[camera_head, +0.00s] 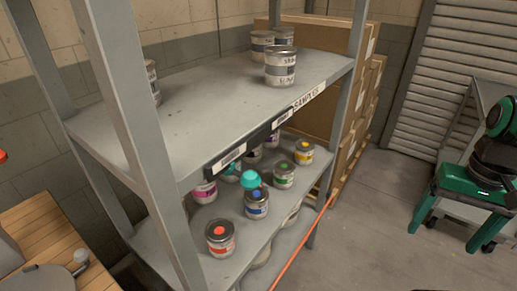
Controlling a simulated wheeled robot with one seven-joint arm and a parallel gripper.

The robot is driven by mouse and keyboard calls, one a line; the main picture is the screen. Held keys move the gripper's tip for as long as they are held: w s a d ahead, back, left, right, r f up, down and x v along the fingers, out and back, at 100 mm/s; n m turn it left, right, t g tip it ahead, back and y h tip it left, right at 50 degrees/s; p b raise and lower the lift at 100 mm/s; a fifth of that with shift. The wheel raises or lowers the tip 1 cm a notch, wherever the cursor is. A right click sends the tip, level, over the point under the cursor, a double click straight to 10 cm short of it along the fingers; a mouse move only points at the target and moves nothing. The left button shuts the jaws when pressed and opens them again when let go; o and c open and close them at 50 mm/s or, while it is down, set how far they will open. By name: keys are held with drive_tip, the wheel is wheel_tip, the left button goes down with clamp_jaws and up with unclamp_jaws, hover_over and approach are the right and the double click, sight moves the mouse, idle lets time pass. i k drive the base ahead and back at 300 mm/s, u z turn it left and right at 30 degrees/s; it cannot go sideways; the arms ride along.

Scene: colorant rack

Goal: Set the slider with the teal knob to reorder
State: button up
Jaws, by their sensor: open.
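A teal knob (251,179) shows just below the front edge of the upper shelf, among the cans. A dark slider rail (256,138) runs along that shelf edge. It has a white label (228,158) at its left end and another label (282,121) at its right end. The text on both is too small to read. The knob looks nearer the left label, but I cannot tell its exact setting or how it joins the rail. My gripper is not in view.
The grey rack's front post (140,130) stands left of the rail. Cans with coloured lids, such as a red one (220,237) and a blue one (256,203), fill the lower shelf. A green machine (475,185) stands right. Floor (385,245) in front is clear.

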sight(250, 180)
drive_tip(key=u, duration=0.85)
drive_tip(key=k, duration=1.2)
drive_tip(key=z, duration=0.9)
drive_tip(key=i, duration=0.5)
drive_tip(key=u, duration=0.05)
